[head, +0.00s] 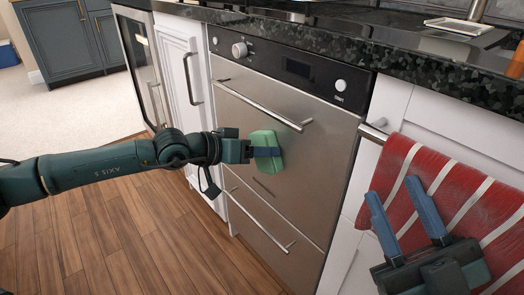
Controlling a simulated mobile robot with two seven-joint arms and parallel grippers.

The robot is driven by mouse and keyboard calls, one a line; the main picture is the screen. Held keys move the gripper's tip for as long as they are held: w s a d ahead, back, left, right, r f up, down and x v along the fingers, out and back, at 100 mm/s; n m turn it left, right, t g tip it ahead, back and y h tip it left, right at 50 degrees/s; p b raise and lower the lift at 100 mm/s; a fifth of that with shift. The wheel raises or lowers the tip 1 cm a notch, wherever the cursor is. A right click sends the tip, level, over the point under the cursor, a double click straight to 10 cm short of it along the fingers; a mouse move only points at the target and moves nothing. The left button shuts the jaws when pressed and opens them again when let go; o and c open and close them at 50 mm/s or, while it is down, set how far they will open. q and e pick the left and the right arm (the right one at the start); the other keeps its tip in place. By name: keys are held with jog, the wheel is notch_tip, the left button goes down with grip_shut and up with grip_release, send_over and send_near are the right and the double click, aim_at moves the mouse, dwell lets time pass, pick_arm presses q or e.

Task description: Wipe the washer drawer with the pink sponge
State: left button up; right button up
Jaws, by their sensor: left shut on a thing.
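The washer drawer (240,112) is a stainless steel front with a long bar handle (262,106), below a dark control strip. My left gripper (272,152) is shut on a sponge (264,138) that looks light green, not pink. The sponge is at the upper drawer front, just below the handle. I cannot tell whether it touches the steel. My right gripper (398,200) is open and empty at the lower right, in front of a hanging towel.
A second steel drawer (256,212) with its own handle sits below. A red and white striped towel (450,190) hangs from a bar at the right. A dark stone counter (330,30) overhangs the front. The wood floor (120,225) at left is clear.

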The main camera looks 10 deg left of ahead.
pick_arm(q)
jog(key=w+a+b, duration=0.1)
jog(key=a+b, duration=0.1)
jog(key=b, duration=0.1)
jog(key=shift+w+a, duration=0.35)
jog(key=shift+w, duration=0.05)
jog(key=shift+f, duration=0.1)
jog(key=s+a, duration=0.3)
jog(key=s, duration=0.1)
jog(key=shift+s+a+b, duration=0.35)
jog(key=shift+s, duration=0.05)
jog(key=shift+f, duration=0.1)
jog(key=shift+s+a, duration=0.45)
jog(key=shift+s, duration=0.15)
jog(key=shift+s+a, duration=0.4)
jog(key=shift+s, duration=0.2)
